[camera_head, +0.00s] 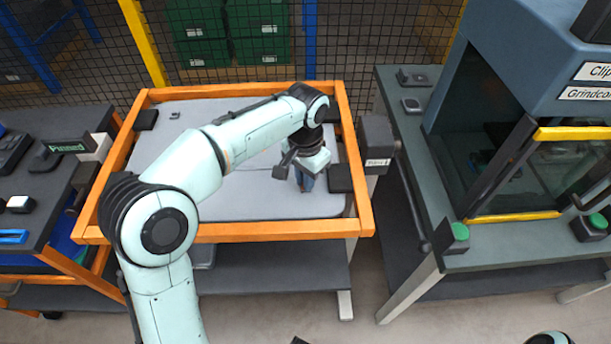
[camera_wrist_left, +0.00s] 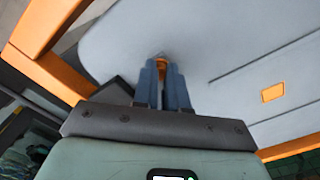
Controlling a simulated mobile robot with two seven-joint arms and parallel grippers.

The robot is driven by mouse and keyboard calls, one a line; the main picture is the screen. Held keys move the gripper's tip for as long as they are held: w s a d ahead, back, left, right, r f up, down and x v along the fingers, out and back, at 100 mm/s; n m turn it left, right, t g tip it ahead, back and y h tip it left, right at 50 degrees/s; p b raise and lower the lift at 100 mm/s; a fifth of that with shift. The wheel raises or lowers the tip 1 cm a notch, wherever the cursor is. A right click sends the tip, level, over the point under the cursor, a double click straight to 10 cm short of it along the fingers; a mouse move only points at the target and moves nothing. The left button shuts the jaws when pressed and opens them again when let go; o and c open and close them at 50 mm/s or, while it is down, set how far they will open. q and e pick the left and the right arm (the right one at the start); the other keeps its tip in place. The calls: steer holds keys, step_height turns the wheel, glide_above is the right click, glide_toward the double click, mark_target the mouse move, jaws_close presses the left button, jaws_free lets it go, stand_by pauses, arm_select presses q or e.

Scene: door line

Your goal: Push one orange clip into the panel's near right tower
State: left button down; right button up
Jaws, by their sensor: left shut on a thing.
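The grey door panel (camera_head: 240,195) lies flat in an orange frame (camera_head: 130,165); it also shows in the left wrist view (camera_wrist_left: 215,40). My left gripper (camera_head: 306,186) reaches down over the panel's near right part. In the left wrist view its blue fingers (camera_wrist_left: 162,68) are shut on a small orange clip (camera_wrist_left: 162,60), held between the tips. The tips are at or just above the panel; I cannot tell whether the clip touches it. The near right tower is hidden by the fingers. My right gripper does not show.
Dark blocks (camera_head: 340,178) sit along the frame's right side. An orange patch (camera_wrist_left: 272,92) shows on the panel in the left wrist view. A machine on a bench (camera_head: 395,180) stands to the right, and a dark bench (camera_head: 50,190) to the left.

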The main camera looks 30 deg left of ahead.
arm_select(q)
steer(key=c, duration=1.1)
jaws_free()
step_height(320, 180, up, 13)
steer(key=p, duration=0.3)
steer(key=shift+r+p, duration=0.15)
steer(key=shift+p, duration=0.15)
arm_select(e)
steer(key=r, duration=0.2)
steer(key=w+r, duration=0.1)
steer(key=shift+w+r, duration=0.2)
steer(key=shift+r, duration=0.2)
